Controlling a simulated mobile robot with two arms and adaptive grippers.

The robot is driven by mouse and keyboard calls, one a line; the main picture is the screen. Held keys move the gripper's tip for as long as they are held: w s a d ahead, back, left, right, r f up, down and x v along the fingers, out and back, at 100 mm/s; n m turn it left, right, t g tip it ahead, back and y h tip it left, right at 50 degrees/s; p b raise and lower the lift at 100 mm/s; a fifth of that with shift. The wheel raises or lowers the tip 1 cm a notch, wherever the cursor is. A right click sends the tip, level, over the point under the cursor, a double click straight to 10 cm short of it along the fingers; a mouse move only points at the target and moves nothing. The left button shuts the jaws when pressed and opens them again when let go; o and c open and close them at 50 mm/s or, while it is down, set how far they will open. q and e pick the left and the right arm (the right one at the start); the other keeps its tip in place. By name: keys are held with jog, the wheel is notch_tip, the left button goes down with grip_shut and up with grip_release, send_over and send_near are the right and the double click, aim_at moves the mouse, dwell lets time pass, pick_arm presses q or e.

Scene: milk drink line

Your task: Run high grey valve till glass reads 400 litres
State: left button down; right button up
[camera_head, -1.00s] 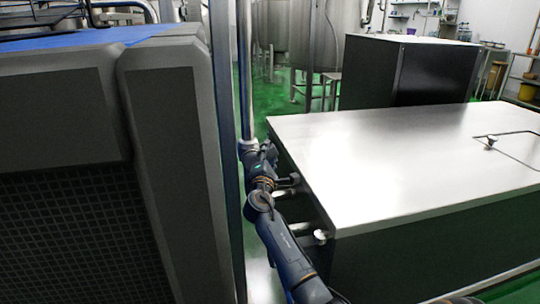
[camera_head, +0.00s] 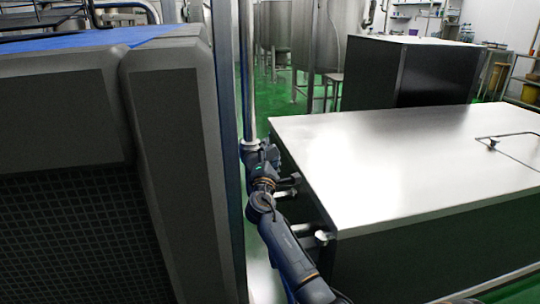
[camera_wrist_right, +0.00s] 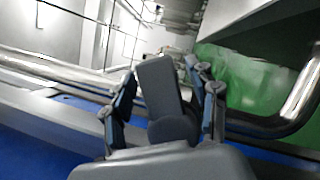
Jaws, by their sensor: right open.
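My right gripper (camera_head: 266,154) is small in the head view, beside the foot of a vertical steel pipe (camera_head: 248,75), in the gap between a big dark machine and a steel-topped cabinet. In the right wrist view the right gripper (camera_wrist_right: 162,76) is open, its two fingers apart. A dark grey paddle-shaped piece (camera_wrist_right: 157,88) with a rounded base stands between the fingers; I cannot tell whether it is a valve handle or touches them. No sight glass or litre reading can be made out. My left gripper is not in view.
The dark machine (camera_head: 180,160) with a blue top fills the left. The steel-topped cabinet (camera_head: 400,150) is at right, with short pipe stubs (camera_head: 318,238) on its near side. Steel tanks (camera_head: 325,35) stand behind. The gap around my right arm is narrow.

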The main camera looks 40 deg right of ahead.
jog(key=v, duration=1.2)
jog(key=shift+s, duration=0.1)
dwell(0.4)
